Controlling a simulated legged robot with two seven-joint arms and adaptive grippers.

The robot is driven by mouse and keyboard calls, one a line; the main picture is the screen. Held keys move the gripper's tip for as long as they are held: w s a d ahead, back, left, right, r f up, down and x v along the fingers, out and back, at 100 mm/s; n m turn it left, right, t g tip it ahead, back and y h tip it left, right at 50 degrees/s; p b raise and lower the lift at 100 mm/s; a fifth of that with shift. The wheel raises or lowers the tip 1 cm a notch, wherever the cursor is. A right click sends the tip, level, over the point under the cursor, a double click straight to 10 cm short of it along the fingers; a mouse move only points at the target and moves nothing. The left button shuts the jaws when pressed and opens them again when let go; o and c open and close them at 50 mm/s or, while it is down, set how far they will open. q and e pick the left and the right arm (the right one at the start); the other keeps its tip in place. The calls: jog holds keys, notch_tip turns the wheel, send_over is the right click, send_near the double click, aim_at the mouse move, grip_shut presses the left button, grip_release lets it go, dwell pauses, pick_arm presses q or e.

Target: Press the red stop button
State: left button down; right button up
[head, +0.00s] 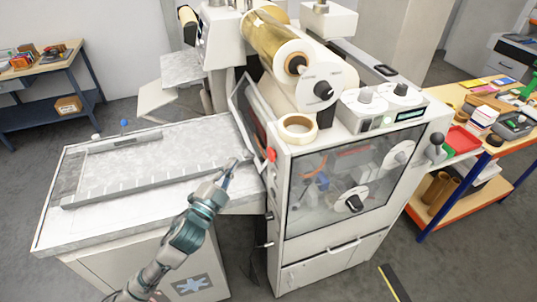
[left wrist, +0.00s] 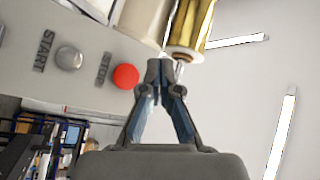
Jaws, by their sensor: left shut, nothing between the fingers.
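The red stop button (left wrist: 125,76) is a round red cap on a pale panel, beside the word STOP, in the left wrist view. In the head view a small red button (head: 271,155) shows at the machine's left front edge. My left gripper (head: 234,163) is shut and empty, to the left of that edge and over the right end of the pale table. In the left wrist view its closed fingertips (left wrist: 160,66) appear just right of the red cap. I see no clear contact. My right gripper is not in view.
A silver START button (left wrist: 68,57) sits beside the stop button. The machine (head: 300,245) has a clear front window, a tape roll (head: 297,128) on top and a gold film roll (head: 268,35) above. The feed table (head: 95,225) spreads left. A cluttered bench (head: 470,205) stands right.

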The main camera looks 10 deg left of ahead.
aim_at(273, 154)
pick_arm(q)
jog(key=w+d, duration=0.4)
jog(key=d, duration=0.2)
jog(key=shift+p, duration=0.35)
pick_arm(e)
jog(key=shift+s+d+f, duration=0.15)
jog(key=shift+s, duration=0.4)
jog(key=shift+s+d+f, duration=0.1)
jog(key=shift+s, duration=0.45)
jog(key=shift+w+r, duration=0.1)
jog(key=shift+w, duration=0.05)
pick_arm(q)
jog(key=shift+d+r, duration=0.1)
jog(key=shift+d, duration=0.05)
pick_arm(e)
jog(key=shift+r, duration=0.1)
pick_arm(q)
jog(key=shift+w+d+p, duration=0.15)
jog(key=shift+d+p, duration=0.1)
jog(key=shift+p, duration=0.1)
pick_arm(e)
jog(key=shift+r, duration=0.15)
